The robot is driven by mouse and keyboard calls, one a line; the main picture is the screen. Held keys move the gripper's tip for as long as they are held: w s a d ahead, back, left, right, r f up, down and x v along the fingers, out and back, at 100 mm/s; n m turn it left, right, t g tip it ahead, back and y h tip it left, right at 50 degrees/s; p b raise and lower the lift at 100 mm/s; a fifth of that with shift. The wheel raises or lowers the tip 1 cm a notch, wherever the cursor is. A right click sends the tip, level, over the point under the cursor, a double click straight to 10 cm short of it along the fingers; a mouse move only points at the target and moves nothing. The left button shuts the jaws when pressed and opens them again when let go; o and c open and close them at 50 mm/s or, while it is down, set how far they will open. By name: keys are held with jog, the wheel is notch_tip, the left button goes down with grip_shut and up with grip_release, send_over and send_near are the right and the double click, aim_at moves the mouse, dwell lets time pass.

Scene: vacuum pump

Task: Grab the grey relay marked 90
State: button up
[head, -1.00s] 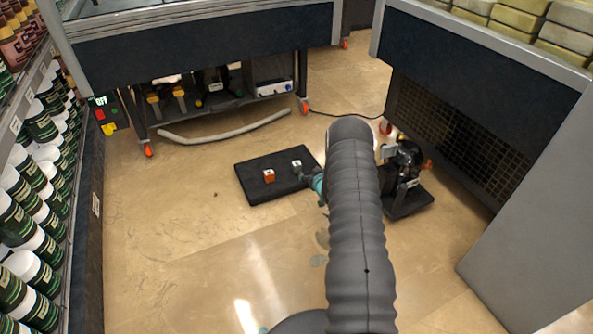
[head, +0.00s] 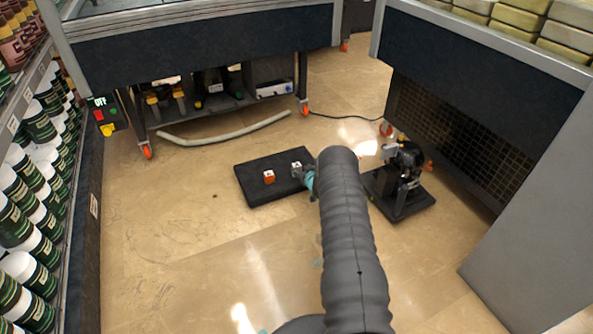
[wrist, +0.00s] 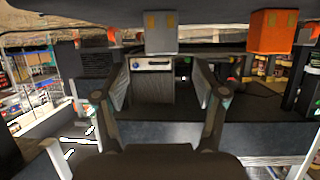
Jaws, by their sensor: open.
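The grey relay (head: 296,168) sits on the dark mat (head: 262,192) on the floor, right of the orange relay (head: 269,176). In the head view my gripper is beside the grey relay, mostly hidden behind my arm. In the wrist view my gripper (wrist: 160,82) is open, with nothing between its fingers. There the grey relay (wrist: 162,33) shows above the gap between the fingers, in line with its middle and apart from both. The orange relay (wrist: 272,32) is to its right. The number on the grey relay is too small to read.
A black pump (head: 403,170) stands on a dark base right of my arm. A pale hose (head: 225,136) lies behind the mat, in front of a low shelf (head: 220,100). Jars line the left side. The floor left of the mat is clear.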

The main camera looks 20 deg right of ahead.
aim_at(297, 166)
jog(key=shift+b+x, duration=0.5)
jog(key=shift+x, duration=1.75)
jog(key=shift+a, duration=0.1)
jog(key=c, duration=1.3)
